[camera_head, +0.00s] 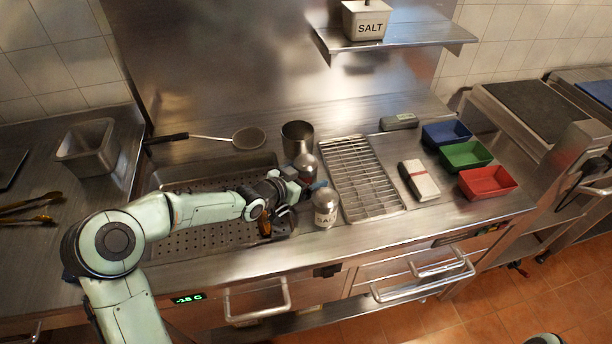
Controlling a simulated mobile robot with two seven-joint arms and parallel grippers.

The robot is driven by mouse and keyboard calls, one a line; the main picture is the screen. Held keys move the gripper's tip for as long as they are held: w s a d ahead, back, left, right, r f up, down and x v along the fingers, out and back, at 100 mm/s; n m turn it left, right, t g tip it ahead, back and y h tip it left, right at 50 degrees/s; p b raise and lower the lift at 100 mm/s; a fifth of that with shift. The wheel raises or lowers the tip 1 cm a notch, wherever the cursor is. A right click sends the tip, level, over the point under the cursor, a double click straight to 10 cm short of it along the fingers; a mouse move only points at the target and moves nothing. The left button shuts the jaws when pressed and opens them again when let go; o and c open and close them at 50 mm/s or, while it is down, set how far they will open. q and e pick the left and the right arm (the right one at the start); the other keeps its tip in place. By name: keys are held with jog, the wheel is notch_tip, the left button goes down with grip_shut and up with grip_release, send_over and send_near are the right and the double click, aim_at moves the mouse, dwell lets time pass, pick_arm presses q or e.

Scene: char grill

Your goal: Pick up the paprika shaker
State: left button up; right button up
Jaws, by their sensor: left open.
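Two metal shakers with domed tops stand on the steel counter in the middle of the head view. The nearer shaker (326,208) carries a pale label too small to read, and the farther shaker (306,163) is partly hidden behind my gripper. I cannot tell from the labels which one is the paprika shaker. My left gripper (309,187) is open, reaching in from the left with its fingertips close to both shakers. Whether it touches either one is unclear. My right gripper is not in view.
A metal cup (297,138) stands behind the shakers. A wire rack (362,180) lies to their right, and a perforated tray (190,240) lies under my arm. Blue, green and red bins (487,183) are farther right. A salt box (366,20) sits on the shelf above.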

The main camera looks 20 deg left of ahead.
pick_arm(q)
jog(key=c, duration=1.2)
jog(key=shift+c, duration=0.2)
